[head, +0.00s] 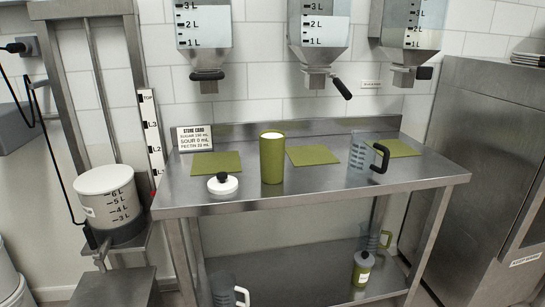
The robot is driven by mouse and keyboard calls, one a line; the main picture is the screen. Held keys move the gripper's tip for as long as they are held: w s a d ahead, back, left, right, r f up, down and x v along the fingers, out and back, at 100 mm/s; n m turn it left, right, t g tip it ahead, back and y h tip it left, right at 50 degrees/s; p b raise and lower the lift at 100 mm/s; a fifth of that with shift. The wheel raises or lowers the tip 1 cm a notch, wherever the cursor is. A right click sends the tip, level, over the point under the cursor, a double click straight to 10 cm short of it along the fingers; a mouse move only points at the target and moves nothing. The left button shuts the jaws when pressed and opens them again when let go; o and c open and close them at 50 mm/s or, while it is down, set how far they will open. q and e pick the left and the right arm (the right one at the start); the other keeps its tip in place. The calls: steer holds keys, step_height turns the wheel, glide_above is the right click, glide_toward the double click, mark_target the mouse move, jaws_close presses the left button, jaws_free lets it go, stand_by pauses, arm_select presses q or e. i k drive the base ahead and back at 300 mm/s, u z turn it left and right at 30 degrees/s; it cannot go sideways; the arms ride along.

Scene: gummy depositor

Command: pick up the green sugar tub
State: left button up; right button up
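A tall green tub (272,160) stands upright on the steel table (330,188), a little left of its middle. It is open at the top and white contents show near its rim. No label is readable on it, so I cannot confirm that it holds sugar. A white lid with a black knob (223,184) lies on the table to its left. Neither of my grippers is in view.
Green mats (313,156) lie along the table. A clear jug with a black handle (361,155) stands to the right. Hoppers (319,35) hang above. A white graduated bucket (108,196) stands at left. The lower shelf (300,272) holds jugs and a small green-banded container (362,270).

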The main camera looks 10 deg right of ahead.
mark_target(271, 142)
steer(key=u, duration=0.15)
steer(key=i, duration=1.05)
steer(key=u, duration=0.3)
